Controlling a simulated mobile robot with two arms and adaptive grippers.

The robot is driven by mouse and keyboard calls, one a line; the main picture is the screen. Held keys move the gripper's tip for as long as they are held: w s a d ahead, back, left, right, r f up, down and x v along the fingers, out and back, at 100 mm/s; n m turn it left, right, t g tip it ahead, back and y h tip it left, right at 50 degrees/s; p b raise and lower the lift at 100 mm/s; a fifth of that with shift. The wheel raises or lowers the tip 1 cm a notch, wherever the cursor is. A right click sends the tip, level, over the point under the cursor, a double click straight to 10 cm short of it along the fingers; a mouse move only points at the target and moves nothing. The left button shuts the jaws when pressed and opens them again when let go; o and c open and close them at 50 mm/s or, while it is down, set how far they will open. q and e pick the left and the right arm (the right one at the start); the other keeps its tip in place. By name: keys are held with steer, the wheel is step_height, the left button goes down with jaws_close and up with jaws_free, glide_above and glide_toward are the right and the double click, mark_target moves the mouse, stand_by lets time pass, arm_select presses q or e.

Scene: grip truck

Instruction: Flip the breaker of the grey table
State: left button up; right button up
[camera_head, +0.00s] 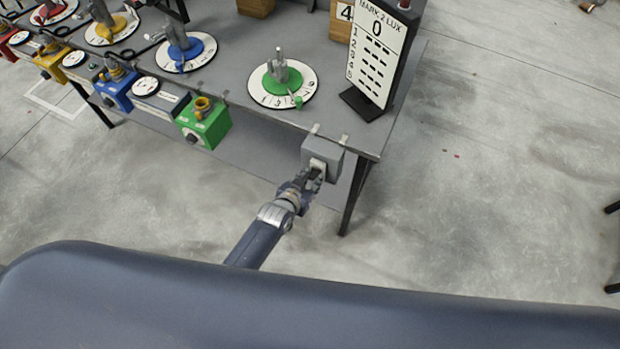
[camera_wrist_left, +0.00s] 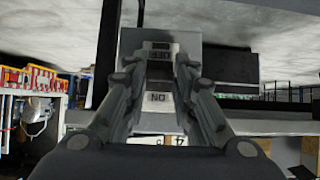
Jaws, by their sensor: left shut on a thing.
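The grey table (camera_head: 238,82) runs along the upper left of the head view. Its breaker is a small grey box (camera_head: 327,150) hung on the table's front edge near the right corner. My left gripper (camera_head: 314,176) is at the front face of this box, shut on the breaker's switch. In the left wrist view the gripper (camera_wrist_left: 158,72) spans the light switch plate (camera_wrist_left: 160,50), with OFF at the top and ON lower down. The fingers hide much of the switch, and I cannot tell its position. My right gripper is not in view.
Dials with green, blue, yellow and red centres stand on the table. A green box (camera_head: 205,123) and a blue box (camera_head: 116,94) hang on its front edge. A sign (camera_head: 378,52) reading "0" stands near the right corner. The floor at right is largely clear.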

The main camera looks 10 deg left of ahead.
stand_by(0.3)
arm_select(q)
steer(key=o, duration=1.1)
steer(key=shift+c, duration=0.2)
steer(key=v, duration=1.2)
